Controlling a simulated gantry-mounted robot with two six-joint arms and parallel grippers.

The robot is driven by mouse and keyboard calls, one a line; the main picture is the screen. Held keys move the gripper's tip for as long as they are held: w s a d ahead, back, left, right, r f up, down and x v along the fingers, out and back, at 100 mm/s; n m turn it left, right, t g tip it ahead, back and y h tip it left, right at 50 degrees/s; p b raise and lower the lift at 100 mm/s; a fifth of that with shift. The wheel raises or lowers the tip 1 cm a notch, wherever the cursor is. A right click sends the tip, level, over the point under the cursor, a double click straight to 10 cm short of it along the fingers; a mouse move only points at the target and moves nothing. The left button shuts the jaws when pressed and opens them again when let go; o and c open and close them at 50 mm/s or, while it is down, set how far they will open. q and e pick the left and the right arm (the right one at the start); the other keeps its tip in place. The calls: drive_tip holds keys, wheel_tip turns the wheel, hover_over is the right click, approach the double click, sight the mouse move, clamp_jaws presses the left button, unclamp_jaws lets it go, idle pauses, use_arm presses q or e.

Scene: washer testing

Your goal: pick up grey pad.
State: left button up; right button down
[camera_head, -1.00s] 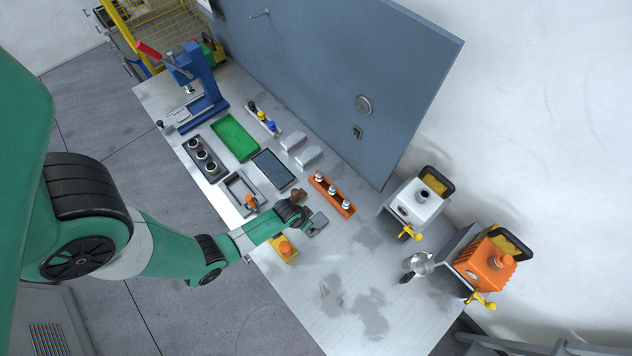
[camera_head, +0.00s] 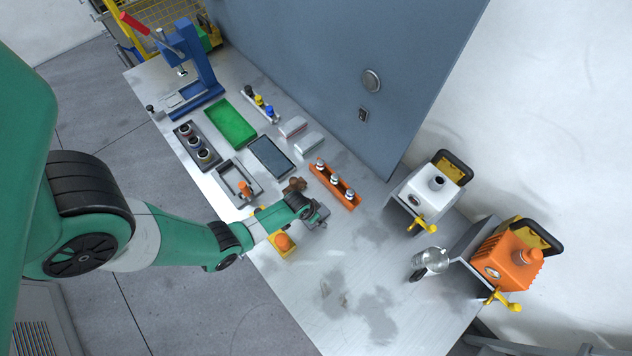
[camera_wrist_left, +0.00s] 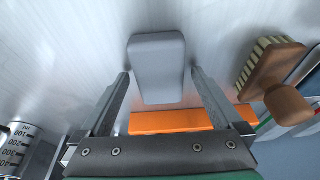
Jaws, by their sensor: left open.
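The grey pad (camera_wrist_left: 157,60), a smooth rounded block, lies on the metal table in the left wrist view, just ahead of and between my left gripper's fingers. My left gripper (camera_wrist_left: 160,76) is open, with one finger on each side of the pad's near end and visible gaps. In the head view my left gripper (camera_head: 318,213) is low over the table, beside the orange rack. The pad cannot be told apart from the gripper there. My right gripper is not in view.
A wooden brush (camera_wrist_left: 270,75) lies close to the right finger; an orange rack (camera_head: 335,187) holds several small parts. A yellow button box (camera_head: 282,243) sits near the arm. A measuring cup (camera_wrist_left: 18,145) is at left. The table's lower part (camera_head: 350,325) is mostly clear.

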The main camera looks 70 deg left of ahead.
use_arm(q)
drive_tip(key=c, duration=1.4)
wheel_tip(320, 180, up, 10)
drive_tip(key=p, duration=0.9)
drive_tip(key=shift+r, duration=0.1)
drive_tip(key=shift+c, duration=0.2)
